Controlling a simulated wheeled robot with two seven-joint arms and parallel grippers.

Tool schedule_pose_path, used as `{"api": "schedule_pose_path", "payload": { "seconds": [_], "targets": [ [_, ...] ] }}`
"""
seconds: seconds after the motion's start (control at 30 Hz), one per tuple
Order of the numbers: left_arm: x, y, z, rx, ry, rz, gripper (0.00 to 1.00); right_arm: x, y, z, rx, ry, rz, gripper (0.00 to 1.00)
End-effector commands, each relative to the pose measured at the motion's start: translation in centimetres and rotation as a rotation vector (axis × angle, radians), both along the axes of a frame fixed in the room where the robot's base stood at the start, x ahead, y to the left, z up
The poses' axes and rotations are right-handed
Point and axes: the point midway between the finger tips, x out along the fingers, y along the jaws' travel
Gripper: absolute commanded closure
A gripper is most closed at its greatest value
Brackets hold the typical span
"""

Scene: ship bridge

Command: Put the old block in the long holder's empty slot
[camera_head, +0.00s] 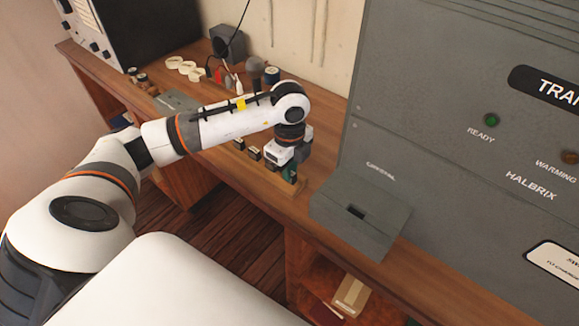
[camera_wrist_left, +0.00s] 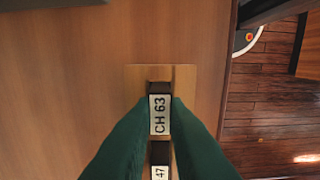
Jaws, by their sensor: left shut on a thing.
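A small dark block with a white label reading CH 63 (camera_wrist_left: 159,114) is between the green fingertips of my left gripper (camera_wrist_left: 161,102), which is shut on it. The block is at the end of the long wooden holder (camera_wrist_left: 185,75); how deep it sits cannot be told. A second block, its label ending in 47 (camera_wrist_left: 159,172), is just behind it in the row. In the head view my left gripper (camera_head: 290,172) points down at the near right end of the holder (camera_head: 291,187). Several blocks (camera_head: 253,153) show further along it. My right gripper is not in view.
A grey sloped box marked CRYSTAL (camera_head: 375,190), with a dark slot in its face, stands right of the holder against a big grey cabinet (camera_head: 440,130).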

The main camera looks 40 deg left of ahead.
Motion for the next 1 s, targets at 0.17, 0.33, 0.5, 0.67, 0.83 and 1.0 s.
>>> {"api": "schedule_pose_path", "payload": {
  "seconds": [0.17,0.33,0.5,0.67,0.83,1.0],
  "targets": [
    [0.0,0.0,0.0,0.000,-0.001,0.000,1.00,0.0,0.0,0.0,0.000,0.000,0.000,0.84],
    [0.0,0.0,0.0,0.000,-0.001,0.000,0.62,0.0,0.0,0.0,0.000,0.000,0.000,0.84],
    [0.0,0.0,0.0,0.000,0.000,0.000,0.61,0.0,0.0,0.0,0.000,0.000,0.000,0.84],
    [0.0,0.0,0.2,0.000,-0.001,0.000,0.61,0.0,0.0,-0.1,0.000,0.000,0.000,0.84],
    [0.2,0.0,2.2,-0.001,-0.006,0.000,0.61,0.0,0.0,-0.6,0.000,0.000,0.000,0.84],
    [0.2,0.0,5.9,-0.001,-0.009,-0.001,0.61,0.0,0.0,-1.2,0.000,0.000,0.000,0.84]
  ]
}}
